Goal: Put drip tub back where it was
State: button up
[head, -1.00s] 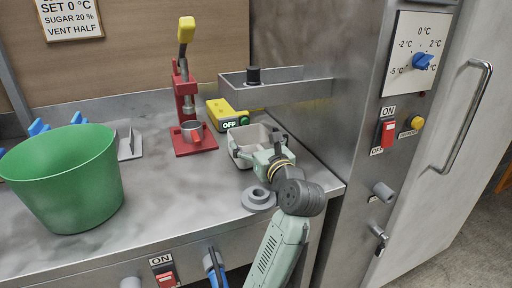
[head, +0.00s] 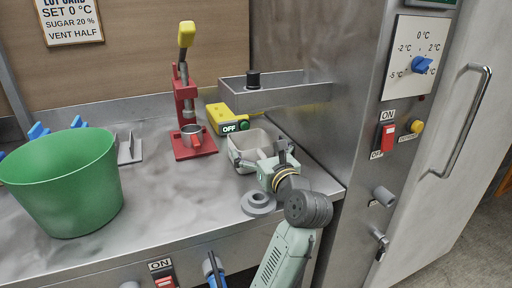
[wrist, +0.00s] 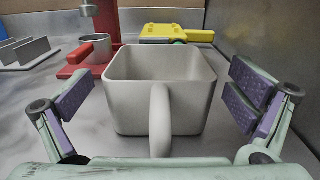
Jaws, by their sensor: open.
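The drip tub is probably the light grey square tub (wrist: 190,122) with a loop handle, upright and empty on the steel counter. In the head view the tub (head: 236,158) is partly covered by my gripper (head: 266,165). In the wrist view my gripper (wrist: 160,118) is open, with one purple-padded finger on each side of the tub. There is a gap between each finger and the tub walls. The handle points toward my palm.
A red press (head: 186,100) with a metal cup (head: 191,134) stands left of the tub. A yellow switch box (head: 226,117) is behind it. A grey ring (head: 258,203) lies in front. A green bucket (head: 65,190) stands far left. A steel cabinet wall bounds the right.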

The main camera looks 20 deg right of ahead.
jog(key=s+b, duration=0.1)
jog(key=s, duration=0.8)
jog(key=shift+s+d, duration=0.15)
jog(key=shift+s, duration=0.25)
